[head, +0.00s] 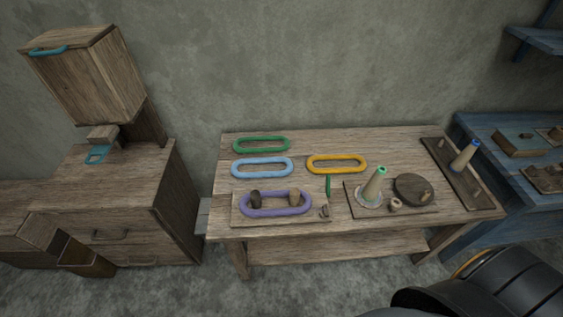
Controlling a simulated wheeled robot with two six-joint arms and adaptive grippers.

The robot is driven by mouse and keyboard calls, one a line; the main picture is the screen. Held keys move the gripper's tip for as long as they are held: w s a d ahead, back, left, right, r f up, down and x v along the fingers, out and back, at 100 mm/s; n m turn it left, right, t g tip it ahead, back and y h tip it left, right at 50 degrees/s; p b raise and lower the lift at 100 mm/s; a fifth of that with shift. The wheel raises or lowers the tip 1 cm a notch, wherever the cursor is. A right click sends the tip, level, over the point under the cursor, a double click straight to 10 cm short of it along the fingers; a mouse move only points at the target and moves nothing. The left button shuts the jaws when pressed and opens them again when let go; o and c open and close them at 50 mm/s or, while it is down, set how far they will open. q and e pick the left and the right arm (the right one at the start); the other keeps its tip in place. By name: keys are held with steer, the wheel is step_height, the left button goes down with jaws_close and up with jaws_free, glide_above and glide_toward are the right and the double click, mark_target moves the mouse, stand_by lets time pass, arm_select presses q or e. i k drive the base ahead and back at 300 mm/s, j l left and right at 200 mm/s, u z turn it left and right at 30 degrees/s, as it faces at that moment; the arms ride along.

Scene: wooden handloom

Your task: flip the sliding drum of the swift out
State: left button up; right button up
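The swift is a flat wooden board (238,216) at the front left of the table. Two drums stand on it: a dark drum (256,199) on the left and a lighter drum (294,199) on the right. A purple skein (275,210) loops around both drums. A small brown part (324,212) sits at the board's right end; its exact form is too small to tell. I cannot tell from this view which drum slides. Neither of my grippers is in view; a dark arm part of mine fills the lower right corner.
Green (261,144), light blue (262,167) and yellow (337,163) skeins lie behind the swift. To its right, a board carries a green-tipped cone (375,186) and a round disc (412,188). A slim green piece (328,187) stands between. A blue-tipped cone (464,155) is farther right.

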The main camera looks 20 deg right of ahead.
mark_target(294, 192)
steer(key=k+j+u, duration=0.4)
steer(key=k+j, duration=0.3)
